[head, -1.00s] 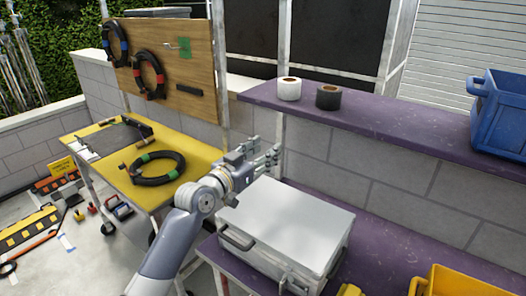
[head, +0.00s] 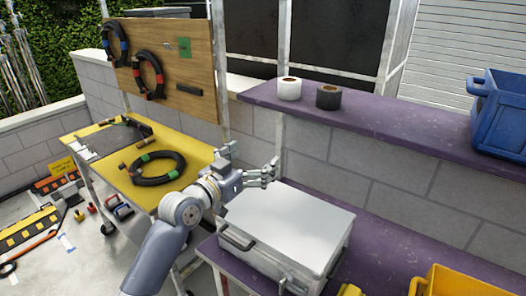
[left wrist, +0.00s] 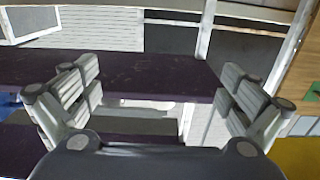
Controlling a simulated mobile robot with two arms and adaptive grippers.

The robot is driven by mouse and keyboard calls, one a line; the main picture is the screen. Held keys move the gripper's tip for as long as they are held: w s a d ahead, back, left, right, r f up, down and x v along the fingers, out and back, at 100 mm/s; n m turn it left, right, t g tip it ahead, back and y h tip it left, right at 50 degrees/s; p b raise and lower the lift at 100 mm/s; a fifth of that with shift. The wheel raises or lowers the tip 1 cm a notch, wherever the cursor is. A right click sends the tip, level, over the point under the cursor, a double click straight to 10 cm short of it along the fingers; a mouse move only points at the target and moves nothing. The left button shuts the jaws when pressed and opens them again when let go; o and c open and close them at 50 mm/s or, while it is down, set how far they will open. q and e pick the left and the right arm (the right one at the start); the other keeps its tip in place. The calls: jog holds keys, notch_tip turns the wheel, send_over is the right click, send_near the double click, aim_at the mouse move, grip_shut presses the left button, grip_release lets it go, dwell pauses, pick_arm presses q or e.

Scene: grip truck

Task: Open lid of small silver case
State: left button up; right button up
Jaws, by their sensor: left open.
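The silver case (head: 292,226) lies flat on the lower purple shelf in the head view, with its lid shut. A dark handle (head: 237,239) is on its left side, and latches show on its front. My left gripper (head: 252,160) is open and empty, above and behind the case's back left corner, apart from the lid. In the left wrist view my left gripper's (left wrist: 160,85) two fingers are spread wide with nothing between them. I cannot make out the case there. My right gripper is not in view.
The upper purple shelf (head: 390,120) holds a white tape roll (head: 289,88), a black tape roll (head: 328,97) and a blue crate (head: 500,110). A yellow bin (head: 462,282) stands right of the case. A yellow table (head: 110,150) with a cable coil (head: 152,167) is at left.

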pick_arm(q)
jog(key=v, duration=0.8)
